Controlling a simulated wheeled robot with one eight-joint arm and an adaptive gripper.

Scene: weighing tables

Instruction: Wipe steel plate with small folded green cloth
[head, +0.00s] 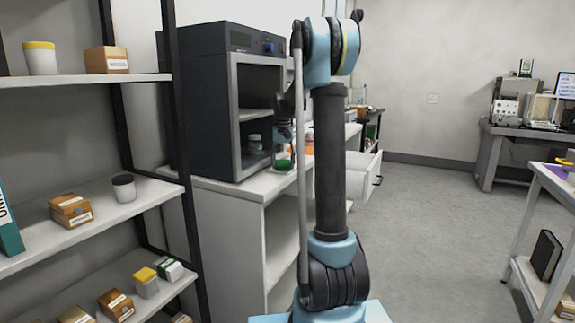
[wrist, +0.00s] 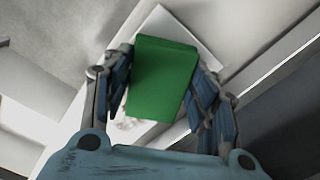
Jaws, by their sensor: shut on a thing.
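The folded green cloth (wrist: 162,78) is a thick green block held between the two fingers of my gripper (wrist: 165,68) in the wrist view. In the head view my gripper (head: 284,140) hangs over the white counter beside the dark cabinet, with the green cloth (head: 283,164) low at its tips. A pale flat square (wrist: 197,35) lies behind the cloth in the wrist view; I cannot tell if it is the steel plate. Whether the cloth touches it is unclear. My arm hides part of the counter in the head view.
A dark open-fronted cabinet (head: 216,100) stands on the white counter (head: 235,187), left of my gripper. Something orange (head: 301,149) sits just right of the cloth. A white drawer (head: 364,182) stands out beyond my arm.

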